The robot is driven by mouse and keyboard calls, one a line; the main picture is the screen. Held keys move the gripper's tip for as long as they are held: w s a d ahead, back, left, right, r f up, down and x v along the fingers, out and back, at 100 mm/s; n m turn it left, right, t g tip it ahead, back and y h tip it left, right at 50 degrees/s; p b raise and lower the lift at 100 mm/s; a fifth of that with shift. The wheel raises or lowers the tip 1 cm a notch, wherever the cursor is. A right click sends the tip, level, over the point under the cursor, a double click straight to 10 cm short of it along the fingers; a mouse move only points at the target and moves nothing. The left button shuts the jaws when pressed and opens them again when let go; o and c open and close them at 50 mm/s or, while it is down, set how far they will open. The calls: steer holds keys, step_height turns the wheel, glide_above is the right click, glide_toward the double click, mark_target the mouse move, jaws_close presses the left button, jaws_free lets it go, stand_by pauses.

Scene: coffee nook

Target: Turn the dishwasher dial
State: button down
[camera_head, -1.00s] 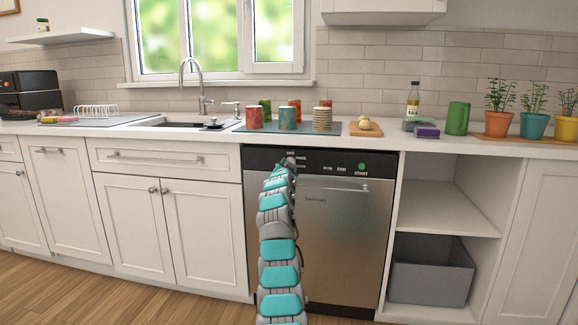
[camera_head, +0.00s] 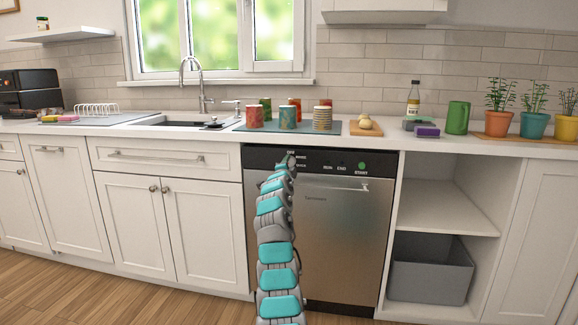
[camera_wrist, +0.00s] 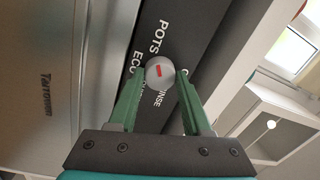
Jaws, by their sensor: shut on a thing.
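The dishwasher (camera_head: 335,235) is a steel-fronted machine under the counter, with a black control strip along its top. The dial (camera_wrist: 160,72) is a round grey knob with a red mark, seen in the wrist view. My gripper (camera_wrist: 161,76) has its two green fingers on opposite sides of the dial and is shut on it. The printed words POTS, ECO and part of RINSE show around the dial; other labels are hidden by the fingers. In the head view my gripper (camera_head: 288,160) is at the strip's left part, and my arm hides the dial.
A green start button (camera_head: 362,166) and a door handle (camera_head: 345,188) are right of my gripper. Above, the counter holds several cups on a mat (camera_head: 338,127). An open shelf with a grey bin (camera_head: 430,272) stands to the right.

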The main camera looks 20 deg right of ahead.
steer(key=shift+f, duration=0.15)
stand_by(0.3)
steer(key=shift+c, duration=1.7)
jaws_free()
steer(key=shift+s+a+m+b, duration=0.15)
steer(key=shift+s+m+b, duration=0.15)
steer(key=shift+s+b, duration=0.1)
steer(key=v, duration=0.6)
steer(key=shift+s+a+b, duration=0.25)
steer(key=shift+a+b, duration=0.05)
steer(key=shift+b, duration=0.05)
